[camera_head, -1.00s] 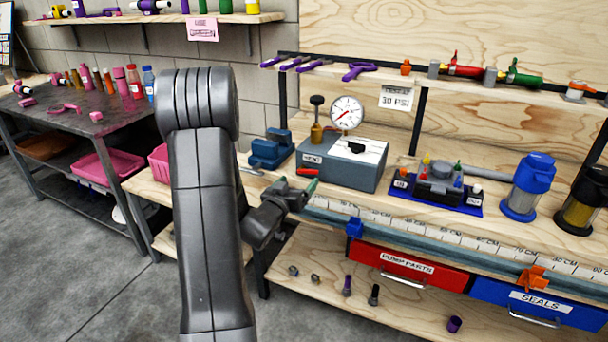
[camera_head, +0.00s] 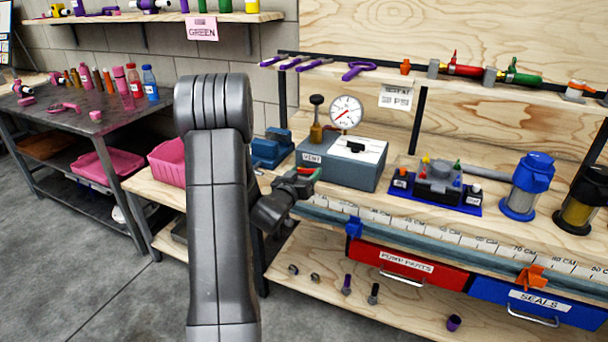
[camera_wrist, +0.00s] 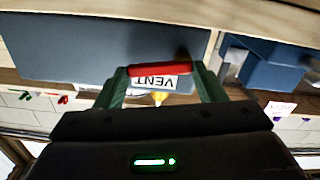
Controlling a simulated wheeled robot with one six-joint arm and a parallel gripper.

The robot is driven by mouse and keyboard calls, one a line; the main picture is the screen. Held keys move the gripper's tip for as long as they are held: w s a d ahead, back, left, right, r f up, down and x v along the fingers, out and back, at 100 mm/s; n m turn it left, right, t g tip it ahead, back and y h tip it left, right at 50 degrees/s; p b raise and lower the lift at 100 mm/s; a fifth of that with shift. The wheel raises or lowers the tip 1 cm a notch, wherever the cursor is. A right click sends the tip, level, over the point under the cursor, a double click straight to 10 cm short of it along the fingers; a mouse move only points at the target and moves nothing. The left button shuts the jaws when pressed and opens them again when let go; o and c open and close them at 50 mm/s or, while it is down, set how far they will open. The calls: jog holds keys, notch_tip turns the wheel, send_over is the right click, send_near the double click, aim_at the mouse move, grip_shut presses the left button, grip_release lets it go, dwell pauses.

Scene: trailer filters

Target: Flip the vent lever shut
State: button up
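The vent lever (camera_head: 306,171) is a short red handle at the lower left front of the grey-blue pump box (camera_head: 350,178), below its VENT label (camera_head: 311,158). In the wrist view the red lever (camera_wrist: 160,68) lies crosswise, with a dark pivot near its right end and the label (camera_wrist: 155,83) just beyond, upside down. My gripper (camera_wrist: 161,75) has its green fingers apart, one near each end of the lever. Whether they touch it is unclear. In the head view my gripper (camera_head: 301,178) is at the box's front left, partly hiding the lever.
A pressure gauge (camera_head: 346,112) and a brass fitting (camera_head: 317,134) stand on or behind the box. A blue vise (camera_head: 270,150) is close on the left. A ruler rail (camera_head: 430,233) with a blue clamp (camera_head: 354,227) runs along the bench front. Drawers are below.

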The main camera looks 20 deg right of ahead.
jog(key=m+b, duration=0.1)
jog(key=b, duration=0.1)
jog(key=m+b, duration=0.1)
jog(key=b, duration=0.1)
jog(key=shift+f, duration=0.35)
jog(key=shift+m, duration=0.3)
jog(key=o, duration=1)
jog(key=shift+s, duration=0.1)
jog(key=v, duration=1.3)
jog(key=shift+s+a, duration=0.2)
jog(key=shift+a, duration=0.1)
jog(key=shift+d, duration=0.1)
jog(key=x, duration=1.4)
jog(key=shift+r, duration=0.1)
jog(key=shift+s+r+n+p, duration=0.1)
jog(key=shift+n+p, duration=0.3)
jog(key=shift+p, duration=0.15)
